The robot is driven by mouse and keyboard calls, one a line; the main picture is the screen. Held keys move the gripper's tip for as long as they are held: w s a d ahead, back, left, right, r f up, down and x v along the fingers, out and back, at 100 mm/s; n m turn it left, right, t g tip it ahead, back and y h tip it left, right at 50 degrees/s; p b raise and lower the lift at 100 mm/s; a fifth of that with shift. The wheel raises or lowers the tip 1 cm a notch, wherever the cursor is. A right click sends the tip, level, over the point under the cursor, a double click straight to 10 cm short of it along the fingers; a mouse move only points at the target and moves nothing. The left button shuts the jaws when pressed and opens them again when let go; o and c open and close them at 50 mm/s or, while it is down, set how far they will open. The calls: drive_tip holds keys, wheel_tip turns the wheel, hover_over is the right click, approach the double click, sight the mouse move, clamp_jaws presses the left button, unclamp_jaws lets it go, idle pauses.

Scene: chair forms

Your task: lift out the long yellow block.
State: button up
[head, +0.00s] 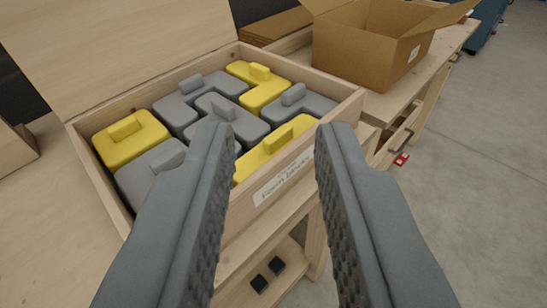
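The long yellow block (262,158) lies in the wooden box along its near right wall, with a raised grip (278,138) on top. Its left end is partly hidden behind my left finger. My gripper (276,128) is open and empty, its two fingers apart in the foreground. In the picture the block shows in the gap between the fingers. I cannot tell how far the fingertips are above it.
The box (283,185) also holds a squarish yellow block (140,147), another yellow block (262,97) at the back and several grey blocks (317,104), packed closely. Its lid (130,40) stands open. An open cardboard box (365,60) stands behind, on the right.

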drive_tip(key=w+r+m+g, duration=0.1)
drive_tip(key=w+m+g, duration=0.3)
drive_tip(key=w+g, duration=0.55)
drive_tip(key=m+g, duration=0.4)
drive_tip(key=g, duration=0.3)
hover_over(278, 132)
drive_tip(key=f, duration=1.1)
drive_tip(key=shift+a+f, duration=0.25)
drive_tip(key=shift+d+f, duration=0.2)
drive_tip(key=shift+f, duration=2.45)
clamp_jaws()
